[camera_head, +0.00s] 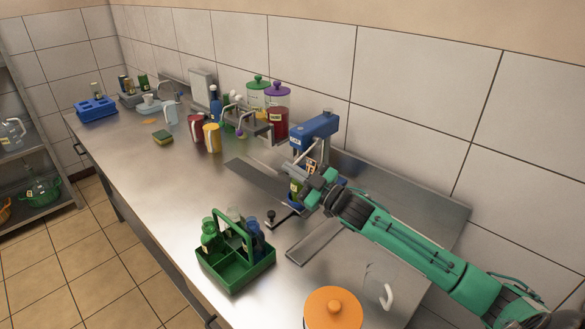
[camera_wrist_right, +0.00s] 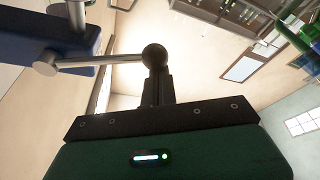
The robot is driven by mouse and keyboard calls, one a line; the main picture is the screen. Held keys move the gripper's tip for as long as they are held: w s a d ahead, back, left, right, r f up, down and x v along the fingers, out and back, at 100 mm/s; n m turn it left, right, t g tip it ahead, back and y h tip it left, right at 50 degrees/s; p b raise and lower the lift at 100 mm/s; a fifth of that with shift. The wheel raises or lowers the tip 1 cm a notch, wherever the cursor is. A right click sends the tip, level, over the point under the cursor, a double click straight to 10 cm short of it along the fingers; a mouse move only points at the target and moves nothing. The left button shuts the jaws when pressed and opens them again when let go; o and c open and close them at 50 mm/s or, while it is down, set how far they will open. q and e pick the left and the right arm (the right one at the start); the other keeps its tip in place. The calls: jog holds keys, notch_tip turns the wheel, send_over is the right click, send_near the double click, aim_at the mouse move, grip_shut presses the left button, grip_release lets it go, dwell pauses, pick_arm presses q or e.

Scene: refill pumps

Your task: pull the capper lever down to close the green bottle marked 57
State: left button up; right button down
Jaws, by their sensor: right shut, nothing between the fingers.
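The capper (camera_head: 315,130) is a blue press on the steel counter. A green bottle (camera_head: 296,187) stands under its head, partly hidden by my right gripper; I cannot read its mark. My right gripper (camera_head: 308,172) is at the front of the capper, close beside the bottle. In the right wrist view, the capper lever (camera_wrist_right: 100,62) is a metal rod running sideways from the blue head to a dark ball knob (camera_wrist_right: 154,55). My shut, empty fingers (camera_wrist_right: 157,85) are right at the knob; I cannot tell whether they touch it. My left gripper is not in view.
A green carrier (camera_head: 235,270) with several bottles stands in front of the capper. An orange-lidded jar (camera_head: 333,308) is at the near edge. Red and yellow cans (camera_head: 212,138) and lidded jars (camera_head: 277,110) stand farther back. The counter left of the carrier is clear.

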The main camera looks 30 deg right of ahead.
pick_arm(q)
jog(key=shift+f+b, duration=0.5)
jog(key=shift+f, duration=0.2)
pick_arm(e)
jog(key=shift+d+f+n+g, duration=0.25)
jog(key=shift+f+n+g, duration=0.15)
jog(key=shift+f+n, duration=0.8)
jog(key=shift+w, duration=0.1)
notch_tip(320, 180, up, 4)
jog(key=a+p, duration=0.2)
jog(key=p, duration=0.1)
pick_arm(q)
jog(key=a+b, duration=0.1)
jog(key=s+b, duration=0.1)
jog(key=b, duration=0.1)
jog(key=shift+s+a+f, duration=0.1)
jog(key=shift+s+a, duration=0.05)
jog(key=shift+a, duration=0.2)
pick_arm(e)
jog(key=v, duration=1)
jog(key=shift+s+a+f, duration=0.2)
jog(key=shift+s+f, duration=0.05)
jog(key=shift+f, duration=0.05)
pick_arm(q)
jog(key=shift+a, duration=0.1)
